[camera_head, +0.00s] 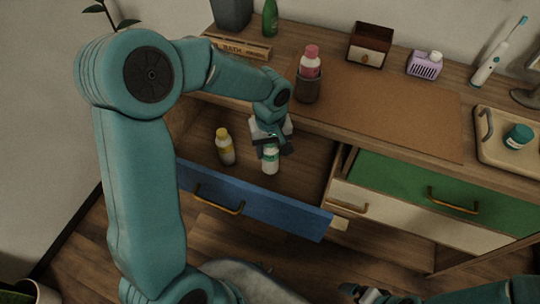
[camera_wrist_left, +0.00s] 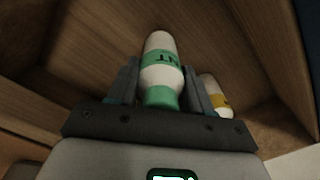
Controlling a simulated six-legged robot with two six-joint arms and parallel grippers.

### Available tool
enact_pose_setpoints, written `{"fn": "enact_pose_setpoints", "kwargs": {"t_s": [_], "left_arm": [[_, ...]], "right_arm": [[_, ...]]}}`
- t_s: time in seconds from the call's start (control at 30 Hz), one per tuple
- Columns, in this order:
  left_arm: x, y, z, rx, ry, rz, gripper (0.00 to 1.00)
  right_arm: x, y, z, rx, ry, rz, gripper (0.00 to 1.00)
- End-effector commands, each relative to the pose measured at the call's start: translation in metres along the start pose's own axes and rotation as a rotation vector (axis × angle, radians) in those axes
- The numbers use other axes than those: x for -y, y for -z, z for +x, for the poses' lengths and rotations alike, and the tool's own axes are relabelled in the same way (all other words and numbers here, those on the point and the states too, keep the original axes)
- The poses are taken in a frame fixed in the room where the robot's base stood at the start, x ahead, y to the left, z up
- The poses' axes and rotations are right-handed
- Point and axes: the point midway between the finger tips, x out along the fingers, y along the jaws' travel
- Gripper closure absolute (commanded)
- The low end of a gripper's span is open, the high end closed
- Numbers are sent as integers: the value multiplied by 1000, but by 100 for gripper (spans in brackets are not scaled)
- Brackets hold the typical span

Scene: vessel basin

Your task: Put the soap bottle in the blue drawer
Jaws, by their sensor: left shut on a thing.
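The blue drawer (camera_head: 250,203) is pulled out below the counter. My left gripper (camera_head: 271,146) reaches down into it, shut on a white-and-green bottle (camera_head: 271,161). In the left wrist view this bottle (camera_wrist_left: 160,70) sits between the two fingers (camera_wrist_left: 163,92), with green bands and a partly visible label. I cannot tell whether its base touches the drawer floor. A white-and-yellow bottle (camera_head: 225,147) stands in the drawer to its left; it also shows in the left wrist view (camera_wrist_left: 215,95). My right gripper (camera_head: 368,293) is only partly visible at the bottom edge.
On the counter stand a pink-capped bottle in a dark holder (camera_head: 308,88), a brown box (camera_head: 369,45), a purple basket (camera_head: 424,65) and a tray (camera_head: 496,149). The green drawer (camera_head: 405,186) is at the right. Bare drawer floor lies right of the held bottle.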

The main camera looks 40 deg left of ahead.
Motion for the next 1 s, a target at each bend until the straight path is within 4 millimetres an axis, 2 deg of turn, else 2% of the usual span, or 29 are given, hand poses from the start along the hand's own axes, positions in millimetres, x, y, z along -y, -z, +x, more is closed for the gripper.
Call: {"fn": "enact_pose_setpoints", "kwargs": {"t_s": [0.1,0.2,0.6,0.63,0.7,1.0], "left_arm": [[1,-1,23,4,4,-1,88],[1,-1,34,3,3,-1,88],[1,-1,40,1,1,-1,88],[1,-1,39,2,1,-1,47],[1,-1,38,2,1,-1,25],[1,-1,37,2,1,-1,25]], "right_arm": [[-1,0,4,0,0,0,0],[-2,0,4,0,0,0,0],[-3,0,9,0,0,0,0],[-3,0,8,0,0,0,0],[-3,0,7,0,0,0,0],[-2,0,6,0,0,0,0]]}}
